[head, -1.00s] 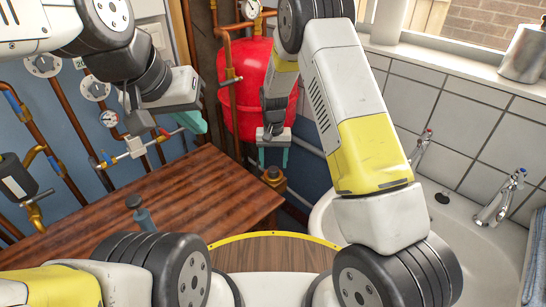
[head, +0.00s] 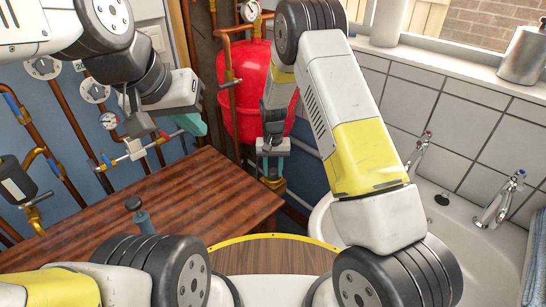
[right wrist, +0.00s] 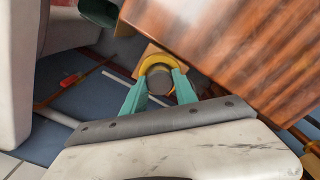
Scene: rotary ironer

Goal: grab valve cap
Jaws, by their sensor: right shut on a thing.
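The valve cap (right wrist: 159,84) shows in the right wrist view as a dull grey round piece at a yellow brass fitting (right wrist: 157,61). My right gripper (right wrist: 160,88) has its teal fingers on either side of it and is shut on it. In the head view my right gripper (head: 273,158) points down in front of the red tank, just above the brass fitting (head: 273,183); the cap there is mostly hidden by the fingers. My left gripper (head: 190,122) hangs at the upper left by the pipes. One teal finger shows clearly, so its opening is unclear.
A brown wooden table (head: 170,195) lies left of the right gripper, its corner close to the fitting. The red tank (head: 245,95) stands behind. Copper pipes with gauges (head: 108,121) line the blue wall. A white sink (head: 465,235) is at the right.

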